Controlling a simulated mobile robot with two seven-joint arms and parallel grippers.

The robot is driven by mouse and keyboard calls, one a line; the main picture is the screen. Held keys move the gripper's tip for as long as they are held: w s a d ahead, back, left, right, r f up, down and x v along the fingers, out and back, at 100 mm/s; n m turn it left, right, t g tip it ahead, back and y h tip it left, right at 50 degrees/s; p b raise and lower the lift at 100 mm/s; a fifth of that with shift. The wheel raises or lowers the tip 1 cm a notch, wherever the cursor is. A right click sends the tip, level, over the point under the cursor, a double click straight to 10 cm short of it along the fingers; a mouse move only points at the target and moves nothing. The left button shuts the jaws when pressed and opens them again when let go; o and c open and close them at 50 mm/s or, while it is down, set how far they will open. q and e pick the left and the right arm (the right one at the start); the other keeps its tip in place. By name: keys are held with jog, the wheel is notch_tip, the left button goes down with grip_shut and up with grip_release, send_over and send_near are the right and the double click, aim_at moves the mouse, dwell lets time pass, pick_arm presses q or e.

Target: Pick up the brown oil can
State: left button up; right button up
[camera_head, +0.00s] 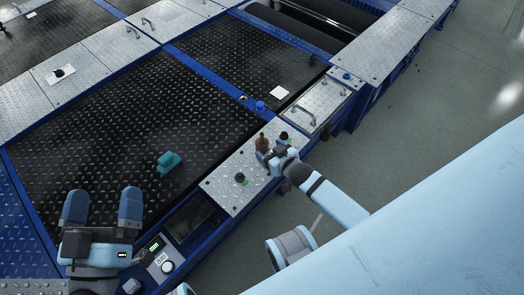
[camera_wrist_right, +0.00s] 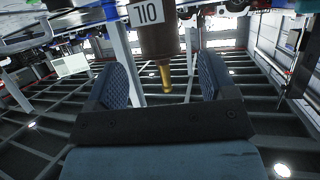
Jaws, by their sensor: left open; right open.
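The brown oil can (camera_head: 262,142) stands on a diamond-plate metal panel (camera_head: 222,186), with my right gripper (camera_head: 270,154) right at it. In the head view the gripper partly hides the can's lower part. My left gripper (camera_head: 102,207) is open and empty at the lower left, far from the can.
A small dark item (camera_head: 283,136) stands close beside the can, and a dark and green item (camera_head: 240,178) stands on the same panel. The black plate at the left is mostly clear.

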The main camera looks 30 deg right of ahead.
aim_at(266, 147)
jog(key=b+x, duration=0.2)
jog(key=x, duration=0.2)
jog(key=shift+w+f+b, duration=0.2)
jog(key=shift+f+b, duration=0.1)
jog(key=shift+f, duration=0.05)
jog(key=shift+w+a, duration=0.1)
jog(key=shift+w, duration=0.25)
pick_arm(q)
jog(key=shift+g, duration=0.8)
jog(key=f, duration=0.4)
jog(key=shift+w+d, duration=0.15)
jog(key=shift+w, duration=0.05)
